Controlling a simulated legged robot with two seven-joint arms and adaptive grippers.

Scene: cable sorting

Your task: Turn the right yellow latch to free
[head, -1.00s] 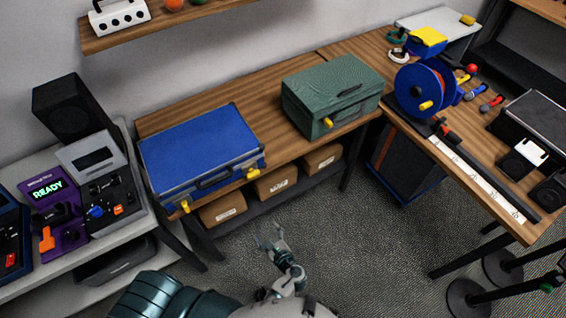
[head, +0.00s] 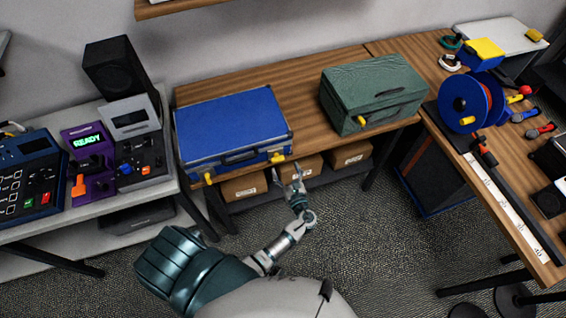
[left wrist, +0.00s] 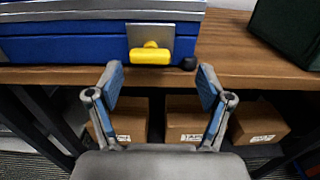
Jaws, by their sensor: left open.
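The blue case (head: 230,125) lies shut on the wooden table, with a yellow latch near each end of its front face. The right yellow latch (head: 277,158) also shows in the left wrist view (left wrist: 151,56), lying level across its metal plate. The left yellow latch (head: 209,179) is at the case's left front corner. My left gripper (head: 288,170) is open and empty, just in front of and below the right latch. In the left wrist view its fingers (left wrist: 160,88) stand apart on either side below the latch, not touching it. My right gripper is not in view.
A green case (head: 372,97) with a yellow latch stands to the right on the wooden table (head: 305,95). Cardboard boxes (left wrist: 195,120) sit on the shelf below the table edge. Consoles (head: 90,160) stand at the left. The floor in front is clear.

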